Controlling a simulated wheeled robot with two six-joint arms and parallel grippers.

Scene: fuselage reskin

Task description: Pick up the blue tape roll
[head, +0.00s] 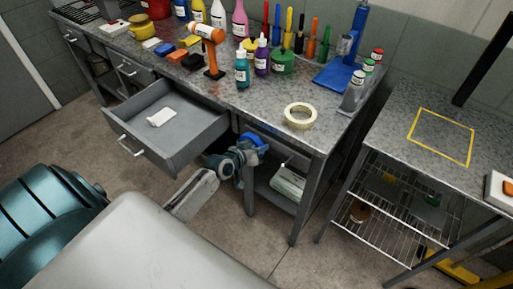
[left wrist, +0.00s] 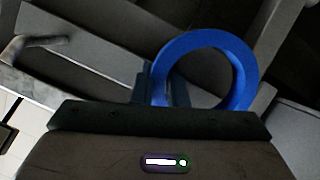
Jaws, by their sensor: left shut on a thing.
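The blue tape roll (head: 252,140) is in my left gripper (head: 243,146), in front of the workbench's lower opening in the head view. In the left wrist view the blue tape roll (left wrist: 245,68) shows as a large ring, with its left side between the fingers of my left gripper (left wrist: 165,85). The gripper is shut on the ring's wall. The roll's lower edge is hidden behind the gripper body. My right gripper is not in view.
An open drawer (head: 180,122) with a small white item juts out left of my left gripper. A cream tape roll (head: 300,116) lies on the crowded workbench (head: 255,103). A wire-shelved table (head: 402,120) with a yellow outlined square stands at right. The lower shelf holds a pale stack (head: 290,180).

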